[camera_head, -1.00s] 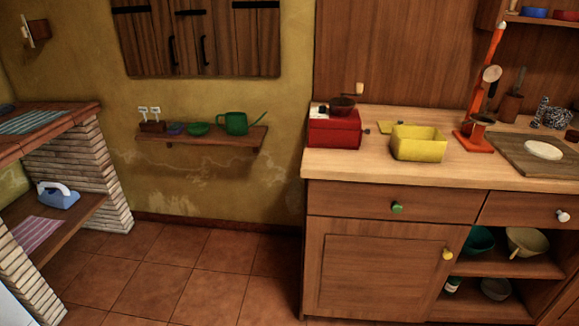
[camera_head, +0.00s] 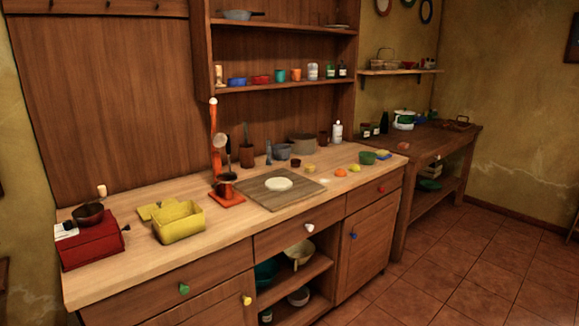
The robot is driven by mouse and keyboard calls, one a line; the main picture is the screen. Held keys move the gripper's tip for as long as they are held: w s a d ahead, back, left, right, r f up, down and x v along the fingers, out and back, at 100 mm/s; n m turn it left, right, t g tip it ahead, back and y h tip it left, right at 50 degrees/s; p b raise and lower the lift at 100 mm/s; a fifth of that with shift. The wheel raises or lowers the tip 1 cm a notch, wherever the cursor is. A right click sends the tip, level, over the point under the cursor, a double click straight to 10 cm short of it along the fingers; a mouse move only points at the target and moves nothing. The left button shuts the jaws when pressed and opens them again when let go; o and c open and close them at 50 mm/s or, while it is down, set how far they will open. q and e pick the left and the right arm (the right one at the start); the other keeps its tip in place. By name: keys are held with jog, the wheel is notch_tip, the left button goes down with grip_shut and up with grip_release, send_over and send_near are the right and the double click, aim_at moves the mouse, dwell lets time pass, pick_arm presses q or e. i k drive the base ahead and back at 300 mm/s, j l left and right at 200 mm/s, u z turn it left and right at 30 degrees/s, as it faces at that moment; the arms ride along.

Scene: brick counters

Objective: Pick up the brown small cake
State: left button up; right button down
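I cannot make out a brown small cake for certain. A small orange-brown item (camera_head: 403,146) lies near the front edge of the dark side table (camera_head: 425,138) at the right; it is too small to identify. A round pale flat piece (camera_head: 279,184) lies on the wooden board (camera_head: 258,197) on the long counter. Neither of my grippers shows in the head view.
The wooden counter (camera_head: 140,262) holds a red grinder box (camera_head: 92,246), a yellow container (camera_head: 180,225), an orange stand (camera_head: 228,199), an orange fruit (camera_head: 340,173) and a green cup (camera_head: 367,158). Tiled floor (camera_head: 480,265) is clear in front of the side table.

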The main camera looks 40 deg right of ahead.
aim_at(295, 162)
jog(key=z, duration=1.5)
jog(key=u, duration=0.35)
jog(key=i+l+u, duration=0.4)
jog(key=l, duration=0.25)
jog(key=i+l+u, duration=0.2)
jog(key=l, duration=0.15)
jog(key=l+u, duration=0.2)
jog(key=l, duration=0.2)
